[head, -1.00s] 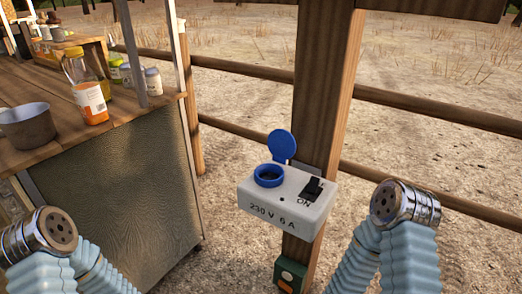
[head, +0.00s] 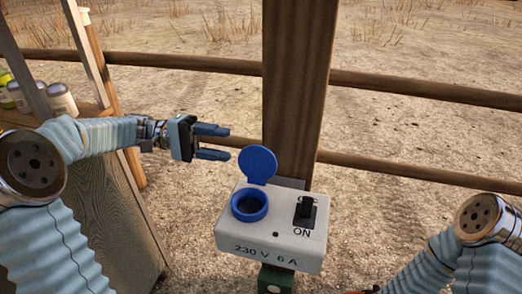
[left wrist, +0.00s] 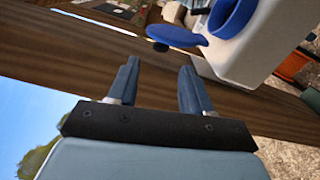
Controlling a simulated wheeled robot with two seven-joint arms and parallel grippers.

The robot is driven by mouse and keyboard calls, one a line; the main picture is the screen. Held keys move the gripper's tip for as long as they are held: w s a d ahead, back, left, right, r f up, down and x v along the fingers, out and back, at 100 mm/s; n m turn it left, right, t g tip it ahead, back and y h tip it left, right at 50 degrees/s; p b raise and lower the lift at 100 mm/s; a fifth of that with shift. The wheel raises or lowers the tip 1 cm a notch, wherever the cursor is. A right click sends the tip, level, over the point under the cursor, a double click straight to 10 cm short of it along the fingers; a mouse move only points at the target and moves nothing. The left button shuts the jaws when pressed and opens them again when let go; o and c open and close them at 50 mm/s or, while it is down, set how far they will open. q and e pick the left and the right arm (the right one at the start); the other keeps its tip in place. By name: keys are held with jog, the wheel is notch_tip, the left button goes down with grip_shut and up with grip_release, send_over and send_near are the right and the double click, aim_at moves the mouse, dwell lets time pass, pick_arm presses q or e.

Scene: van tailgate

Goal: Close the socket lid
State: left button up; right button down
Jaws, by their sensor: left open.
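The grey socket box (head: 270,232) is fixed to the wooden post, with "230 V 6 A" on its front and a black switch (head: 306,209) marked ON. Its round blue socket (head: 249,205) is uncovered. The blue socket lid (head: 258,164) stands up, open, at the back of the socket. My left gripper (head: 228,143) is open and empty, to the left of the lid and apart from it. In the left wrist view its fingers (left wrist: 157,82) point toward the lid (left wrist: 176,36), with the socket box (left wrist: 240,50) beyond.
The wooden post (head: 292,90) stands directly behind the box. Fence rails (head: 400,82) cross behind it. A wooden counter with several jars (head: 60,99) is at the left. Open ground lies right of the post.

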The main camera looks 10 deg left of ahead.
aim_at(261, 152)
pick_arm(q)
jog(key=d, duration=0.9)
jog(key=shift+s+d+p, duration=0.2)
jog(key=shift+d+p, duration=0.1)
jog(key=shift+d, duration=0.05)
jog(key=shift+f, duration=0.1)
grip_shut()
